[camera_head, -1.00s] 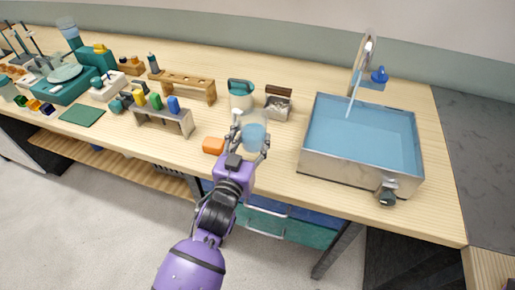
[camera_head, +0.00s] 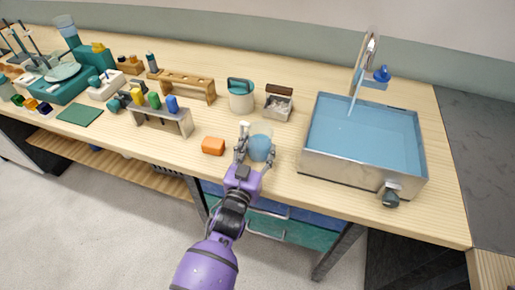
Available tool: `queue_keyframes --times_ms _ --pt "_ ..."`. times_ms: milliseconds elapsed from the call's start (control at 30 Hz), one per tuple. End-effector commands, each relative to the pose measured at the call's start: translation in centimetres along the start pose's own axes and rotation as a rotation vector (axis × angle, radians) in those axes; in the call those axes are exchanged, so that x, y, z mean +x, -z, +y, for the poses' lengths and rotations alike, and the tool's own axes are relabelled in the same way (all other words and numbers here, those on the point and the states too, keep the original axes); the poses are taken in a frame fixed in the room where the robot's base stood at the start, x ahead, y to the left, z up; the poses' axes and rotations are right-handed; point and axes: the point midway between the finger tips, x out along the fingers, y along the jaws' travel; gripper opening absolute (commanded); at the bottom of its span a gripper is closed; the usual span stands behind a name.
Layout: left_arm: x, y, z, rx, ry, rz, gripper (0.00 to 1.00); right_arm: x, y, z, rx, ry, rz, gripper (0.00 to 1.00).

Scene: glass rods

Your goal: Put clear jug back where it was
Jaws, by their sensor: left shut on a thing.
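The clear jug (camera_head: 261,146) is a see-through vessel with blue in its lower part. It is at the counter's front edge, left of the sink, and looks upright. My left gripper (camera_head: 256,146) is shut on the jug, with its fingers around the jug's sides. I cannot tell whether the jug's base touches the counter. My right gripper does not show.
A sink (camera_head: 362,140) with a tap stands to the right. An orange block (camera_head: 213,146) lies just left of the jug. A white pot (camera_head: 241,96) and a small box (camera_head: 279,103) stand behind. Bottle racks (camera_head: 160,121) are further left.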

Motion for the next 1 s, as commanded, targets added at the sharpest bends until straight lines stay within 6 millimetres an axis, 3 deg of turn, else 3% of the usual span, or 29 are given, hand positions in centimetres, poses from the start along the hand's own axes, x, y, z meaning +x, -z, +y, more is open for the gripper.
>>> queue_keyframes --times_ms 167,567,1000 --pt "0.0 -0.1 0.0 -0.001 0.0 -0.001 0.73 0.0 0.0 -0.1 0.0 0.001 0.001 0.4" --pt "-0.2 0.5 0.0 0.0 0.0 0.0 0.73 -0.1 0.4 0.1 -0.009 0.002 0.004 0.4" --pt "-8.9 0.0 0.0 -0.001 0.001 -0.006 0.73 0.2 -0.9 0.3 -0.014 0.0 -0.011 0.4"
